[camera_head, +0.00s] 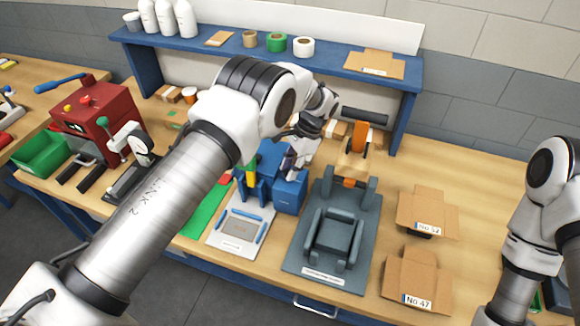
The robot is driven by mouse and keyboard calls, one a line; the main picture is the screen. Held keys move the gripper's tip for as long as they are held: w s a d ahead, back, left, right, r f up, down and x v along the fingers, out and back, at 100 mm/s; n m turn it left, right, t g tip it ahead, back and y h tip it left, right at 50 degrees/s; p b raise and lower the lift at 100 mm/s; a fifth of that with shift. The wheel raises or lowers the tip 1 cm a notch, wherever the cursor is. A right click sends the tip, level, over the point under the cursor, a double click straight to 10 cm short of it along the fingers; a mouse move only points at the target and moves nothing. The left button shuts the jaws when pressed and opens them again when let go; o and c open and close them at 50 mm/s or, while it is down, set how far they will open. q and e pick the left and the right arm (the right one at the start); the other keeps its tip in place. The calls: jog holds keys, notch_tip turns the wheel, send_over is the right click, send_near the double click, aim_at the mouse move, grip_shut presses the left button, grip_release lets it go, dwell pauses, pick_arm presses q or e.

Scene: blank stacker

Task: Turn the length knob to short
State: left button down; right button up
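I cannot make out the length knob in the head view. My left arm reaches across the middle, and my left gripper (291,166) points down at the back of a blue machine (289,192). The gripper is small and partly covered by its own wrist, so I cannot see whether its fingers are apart or touching anything. The blue machine has a yellow part at its left and a pale tray at its front. My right arm comes in at the right edge, with its gripper out of view.
Open cartons (428,212) lie at the right. A red press (98,122) and green bin (40,154) are at the left. A blue shelf (395,82) stands behind.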

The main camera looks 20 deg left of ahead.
pick_arm(q)
jog(key=shift+f, duration=0.1)
jog(key=shift+f+n+g+b, duration=0.25)
jog(key=shift+n+b, duration=0.45)
jog(key=shift+b, duration=0.5)
jog(key=shift+w+n+h+b, duration=0.1)
jog(key=shift+n+h+b, duration=0.3)
jog(key=shift+n+b, duration=0.4)
jog(key=shift+a+n+g+h+b, duration=0.15)
jog(key=shift+n+g+h+b, duration=0.15)
jog(key=shift+n+b, duration=0.4)
jog(key=n, duration=0.2)
jog(key=n+h+b, duration=0.1)
jog(key=n, duration=0.1)
jog(key=shift+a+r+g, duration=0.1)
jog(key=shift+r+g, duration=0.1)
jog(key=shift+g, duration=0.05)
jog(key=shift+a+n+h, duration=0.1)
jog(key=shift+n+h, duration=0.8)
jog(key=shift+n, duration=0.9)
